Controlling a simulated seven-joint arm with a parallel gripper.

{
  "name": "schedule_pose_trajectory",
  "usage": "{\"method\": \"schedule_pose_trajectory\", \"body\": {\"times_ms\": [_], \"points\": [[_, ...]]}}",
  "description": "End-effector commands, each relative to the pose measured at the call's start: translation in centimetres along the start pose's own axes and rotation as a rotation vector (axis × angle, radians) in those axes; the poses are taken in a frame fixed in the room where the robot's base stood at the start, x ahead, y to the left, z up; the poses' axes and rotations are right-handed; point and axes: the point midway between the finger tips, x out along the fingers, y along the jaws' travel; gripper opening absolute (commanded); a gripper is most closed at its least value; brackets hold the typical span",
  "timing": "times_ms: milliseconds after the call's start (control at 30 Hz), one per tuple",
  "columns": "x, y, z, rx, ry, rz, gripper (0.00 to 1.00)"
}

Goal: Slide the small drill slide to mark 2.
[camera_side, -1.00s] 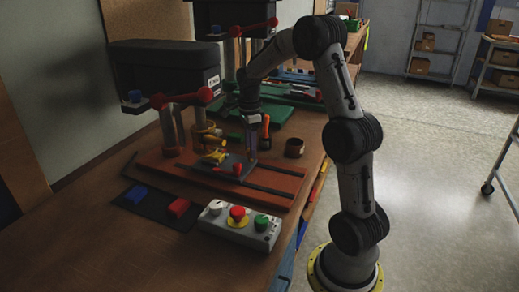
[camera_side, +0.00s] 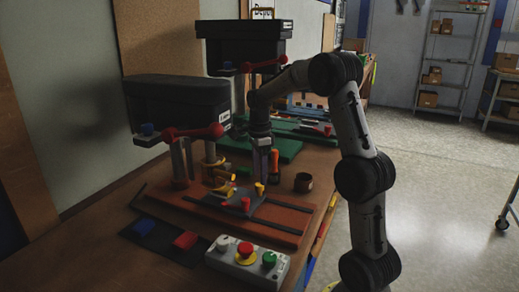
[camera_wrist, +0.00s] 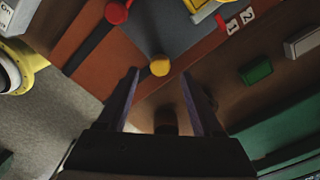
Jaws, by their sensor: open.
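A dark grey slide plate (camera_side: 225,203) lies on the reddish-brown base (camera_side: 285,218) of the front drill stand. It also shows in the wrist view (camera_wrist: 190,25). A red knob (camera_side: 245,204) and a yellow knob (camera_side: 259,188) stand by the plate; the wrist view shows the red knob (camera_wrist: 117,11) and the yellow knob (camera_wrist: 160,66) too. My gripper (camera_side: 263,181) is open, pointing down near the yellow knob. In the wrist view the yellow knob appears between the fingertips (camera_wrist: 160,73); contact is unclear.
A button box (camera_side: 246,262) stands in front of the base. A dark mat with blue and red blocks (camera_side: 186,240) lies left of it. A brown cup (camera_side: 303,182) and an orange-handled tool (camera_side: 275,162) are near my gripper. A second drill stands behind, over a green base (camera_side: 286,149).

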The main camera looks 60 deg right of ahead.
Motion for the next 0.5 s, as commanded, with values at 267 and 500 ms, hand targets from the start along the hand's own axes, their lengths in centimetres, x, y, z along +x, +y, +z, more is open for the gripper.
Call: {"method": "schedule_pose_trajectory", "body": {"times_ms": [267,500], "points": [[-6.2,-0.1,0.0,0.000,-0.001,-0.005,0.67],[-9.3,-0.1,0.0,0.000,0.000,-0.003,0.67]]}}
